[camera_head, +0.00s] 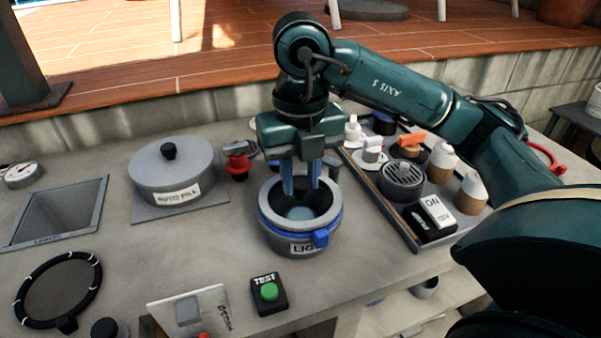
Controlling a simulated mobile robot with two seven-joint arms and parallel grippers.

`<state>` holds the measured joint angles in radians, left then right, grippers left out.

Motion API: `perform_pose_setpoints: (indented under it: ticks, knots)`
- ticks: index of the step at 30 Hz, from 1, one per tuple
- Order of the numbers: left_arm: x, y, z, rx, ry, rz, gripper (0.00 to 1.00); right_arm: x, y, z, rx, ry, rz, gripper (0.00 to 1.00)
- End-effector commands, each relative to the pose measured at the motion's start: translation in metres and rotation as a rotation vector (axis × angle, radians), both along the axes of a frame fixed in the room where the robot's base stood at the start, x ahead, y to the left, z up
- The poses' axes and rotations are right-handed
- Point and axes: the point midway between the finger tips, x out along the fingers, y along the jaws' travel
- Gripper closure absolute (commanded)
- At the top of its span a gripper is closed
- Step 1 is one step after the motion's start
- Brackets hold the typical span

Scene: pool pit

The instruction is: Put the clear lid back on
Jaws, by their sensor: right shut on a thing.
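The pot-like light housing (325,243), grey with a blue band, a blue clasp at the front and a partly hidden label starting "LIG", stands upright on the counter. My right gripper (301,190) points straight down over its round opening, with its blue fingers around a thing that barely shows. This seems to be the clear lid, but its see-through outline cannot be told from the housing's rim. A pale bluish round surface (300,213) shows inside the opening, between and below the fingertips. I cannot tell whether the lid touches the rim. My left gripper is not in view.
Left of the housing are a lidded grey pot (172,176), a square opening (55,212) and a black ring (58,290). In front is a TEST button box (268,293). On the right is a crowded tray (385,206) with bottles and an ON box (436,211).

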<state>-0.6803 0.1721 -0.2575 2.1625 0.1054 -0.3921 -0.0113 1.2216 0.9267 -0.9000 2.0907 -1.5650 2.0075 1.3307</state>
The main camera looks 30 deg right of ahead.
Motion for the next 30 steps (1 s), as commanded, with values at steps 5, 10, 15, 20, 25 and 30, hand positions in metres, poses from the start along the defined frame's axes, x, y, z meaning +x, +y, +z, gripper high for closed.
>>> perform_pose_setpoints:
  ticks: [5, 10, 15, 20, 25, 30]
  knots:
    - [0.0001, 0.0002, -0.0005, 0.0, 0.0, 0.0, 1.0, 0.0001, 0.0, -0.0004, 0.0, 0.0, 0.0, 1.0]
    - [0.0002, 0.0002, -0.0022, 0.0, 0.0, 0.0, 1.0, 0.0001, 0.0, -0.0021, 0.0, 0.0, 0.0, 1.0]
    - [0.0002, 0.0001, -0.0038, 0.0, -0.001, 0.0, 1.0, 0.0001, 0.0, -0.0039, 0.0, 0.0, 0.0, 1.0]
    - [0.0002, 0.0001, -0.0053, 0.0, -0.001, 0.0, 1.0, 0.0001, 0.0001, -0.0055, 0.0, 0.0, 0.0, 1.0]
    - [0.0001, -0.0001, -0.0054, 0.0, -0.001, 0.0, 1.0, 0.0001, 0.0001, -0.0057, 0.0, 0.0, 0.0, 1.0]
    - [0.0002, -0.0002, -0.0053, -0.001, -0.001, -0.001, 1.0, 0.0, 0.0001, -0.0057, 0.0, 0.0, 0.0, 0.7]
